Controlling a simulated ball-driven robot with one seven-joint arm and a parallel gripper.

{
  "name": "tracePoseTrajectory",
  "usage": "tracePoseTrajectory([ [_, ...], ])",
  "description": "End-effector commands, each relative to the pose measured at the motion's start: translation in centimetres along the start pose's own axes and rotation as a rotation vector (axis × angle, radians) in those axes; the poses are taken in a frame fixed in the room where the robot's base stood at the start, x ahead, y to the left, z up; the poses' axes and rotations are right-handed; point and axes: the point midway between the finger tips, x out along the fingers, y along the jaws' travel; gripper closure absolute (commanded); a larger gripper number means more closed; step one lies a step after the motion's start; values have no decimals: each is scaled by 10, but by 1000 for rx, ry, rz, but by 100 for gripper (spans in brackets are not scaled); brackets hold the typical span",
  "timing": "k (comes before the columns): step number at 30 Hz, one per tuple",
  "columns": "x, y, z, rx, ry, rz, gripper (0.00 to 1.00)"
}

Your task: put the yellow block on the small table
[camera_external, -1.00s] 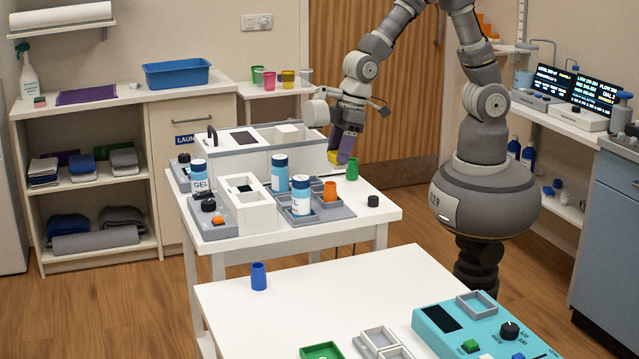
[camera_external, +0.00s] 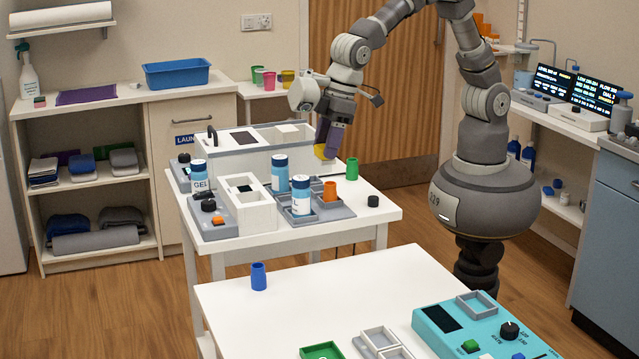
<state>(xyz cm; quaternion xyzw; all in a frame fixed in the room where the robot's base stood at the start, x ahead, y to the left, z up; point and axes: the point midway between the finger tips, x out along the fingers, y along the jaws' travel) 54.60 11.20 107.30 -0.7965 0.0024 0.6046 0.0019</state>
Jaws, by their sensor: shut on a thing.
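My gripper (camera_external: 325,148) is shut on the yellow block (camera_external: 319,151). It points down and holds the block above the rear right part of the middle white table (camera_external: 378,212), near the long white box. The fingers hide part of the block. A small white table (camera_external: 253,92) stands at the back against the wall, left of the door, with several coloured cups on it. My arm and gripper partly cover its right end.
On the middle table are a long white box (camera_external: 240,157), blue-and-white bottles (camera_external: 301,195), an orange cup (camera_external: 330,192), a green cup (camera_external: 352,168) and a dark cylinder (camera_external: 373,201). A front table (camera_external: 330,290) holds a blue cup (camera_external: 259,276) and a teal device (camera_external: 440,345).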

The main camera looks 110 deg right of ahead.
Motion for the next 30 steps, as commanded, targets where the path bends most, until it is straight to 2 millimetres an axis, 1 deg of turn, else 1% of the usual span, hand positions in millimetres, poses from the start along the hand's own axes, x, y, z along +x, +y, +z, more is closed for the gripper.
tracePoseTrajectory([
  [1,3,-30,-9,-11,0,-3,82],
  [2,5,-47,-14,-10,-1,-2,82],
  [3,7,-72,-20,-10,-1,-2,82],
  [5,9,-110,-26,-8,-1,-1,82],
  [6,11,-135,-28,-7,-1,0,82],
  [9,12,-191,-26,-5,-1,1,82],
  [12,11,-235,-19,-4,0,0,82],
  [13,11,-247,-16,-4,0,0,82],
  [15,11,-268,-10,-4,0,1,82],
  [18,9,-294,-1,-5,0,-1,82],
  [24,7,-332,15,-8,0,-2,82],
  [25,7,-336,18,-8,0,-2,82],
  [27,23,-333,21,-6,-3,2,82],
  [29,35,-332,24,-6,-3,2,82],
  [30,45,-333,27,-7,-3,1,82],
])
